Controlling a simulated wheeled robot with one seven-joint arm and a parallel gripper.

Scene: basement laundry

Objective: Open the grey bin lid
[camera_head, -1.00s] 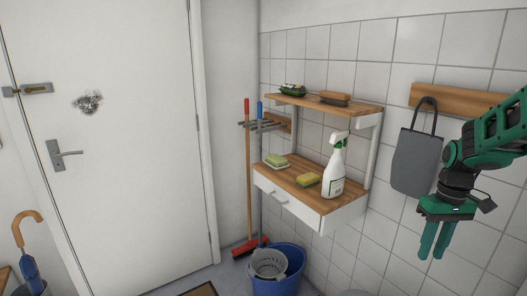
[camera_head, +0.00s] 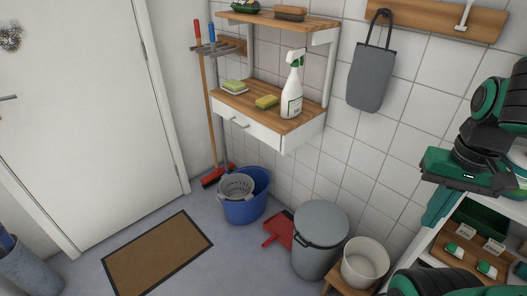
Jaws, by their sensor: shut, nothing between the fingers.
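The grey bin (camera_head: 316,262) stands on the floor against the tiled wall, right of the middle. Its round grey lid (camera_head: 321,222) lies on top and looks closed. My gripper (camera_head: 437,207) hangs at the right, pointing down, with its green fingers together and nothing between them. It is to the right of the bin and apart from it, in front of a shelf unit in the picture.
A cream bucket (camera_head: 365,262) on a wooden stool stands close to the bin's right. A red dustpan (camera_head: 279,229) lies at its left, beyond it a blue bucket (camera_head: 243,207). A white shelf unit (camera_head: 425,240) is at right. Floor around the doormat (camera_head: 158,252) is clear.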

